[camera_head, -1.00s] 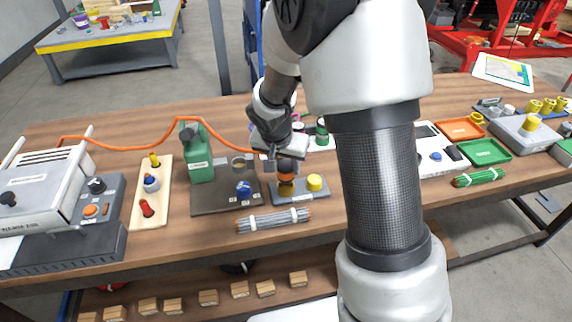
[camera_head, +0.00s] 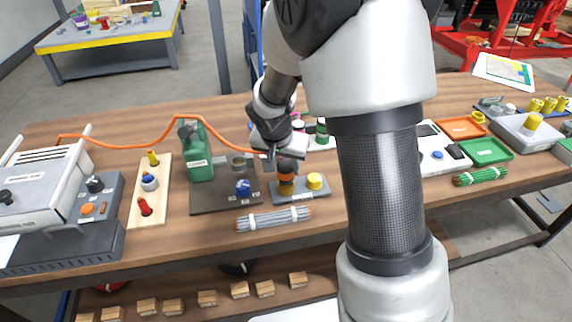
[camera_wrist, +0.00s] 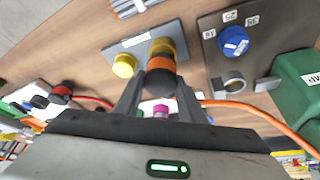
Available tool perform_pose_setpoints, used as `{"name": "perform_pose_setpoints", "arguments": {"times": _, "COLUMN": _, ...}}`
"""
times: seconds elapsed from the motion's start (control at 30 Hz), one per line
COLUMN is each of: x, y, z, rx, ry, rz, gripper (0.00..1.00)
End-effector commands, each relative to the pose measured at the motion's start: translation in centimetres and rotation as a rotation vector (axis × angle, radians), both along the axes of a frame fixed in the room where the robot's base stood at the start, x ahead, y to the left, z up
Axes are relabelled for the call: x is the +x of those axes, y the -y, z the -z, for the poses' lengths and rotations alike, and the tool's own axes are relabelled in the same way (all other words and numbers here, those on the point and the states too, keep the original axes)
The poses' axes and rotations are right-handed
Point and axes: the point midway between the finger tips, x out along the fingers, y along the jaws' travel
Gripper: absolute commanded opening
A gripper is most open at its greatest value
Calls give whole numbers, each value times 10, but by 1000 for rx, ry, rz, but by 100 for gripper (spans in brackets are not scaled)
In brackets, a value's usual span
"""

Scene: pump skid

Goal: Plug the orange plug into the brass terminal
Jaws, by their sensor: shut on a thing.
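The orange plug (camera_head: 286,178), with a dark body and an orange band, is held between the fingers of my gripper (camera_head: 285,162). In the wrist view the plug (camera_wrist: 160,76) sits between my two fingertips (camera_wrist: 160,88). The brass terminal (camera_head: 286,189) stands on a small grey plate (camera_head: 290,198), directly under the plug. In the wrist view the terminal (camera_wrist: 162,46) lines up just beyond the plug, which hides part of it. The two look touching or nearly so; I cannot tell how deep the plug sits. An orange cable (camera_head: 105,148) runs from the plug to the left.
A yellow cap (camera_head: 315,181) is close beside the terminal on the same plate. A dark board (camera_head: 215,205) with a blue knob (camera_head: 243,188) and a green container (camera_head: 199,158) stand to the left. A grey cable bundle (camera_head: 273,219) lies in front.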

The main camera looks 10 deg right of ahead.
Motion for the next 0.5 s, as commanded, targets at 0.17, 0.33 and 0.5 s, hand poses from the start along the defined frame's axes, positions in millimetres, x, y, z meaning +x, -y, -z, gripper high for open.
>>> {"name": "perform_pose_setpoints", "arguments": {"times": 0.17, "x": 0, "y": 0, "z": 4, "rx": -1, "ry": 1, "rz": 0, "gripper": 10}}
{"name": "perform_pose_setpoints", "arguments": {"times": 0.33, "x": 0, "y": 0, "z": 7, "rx": 0, "ry": 1, "rz": 0, "gripper": 10}}
{"name": "perform_pose_setpoints", "arguments": {"times": 0.5, "x": 0, "y": 0, "z": 10, "rx": 1, "ry": 2, "rz": 1, "gripper": 10}}
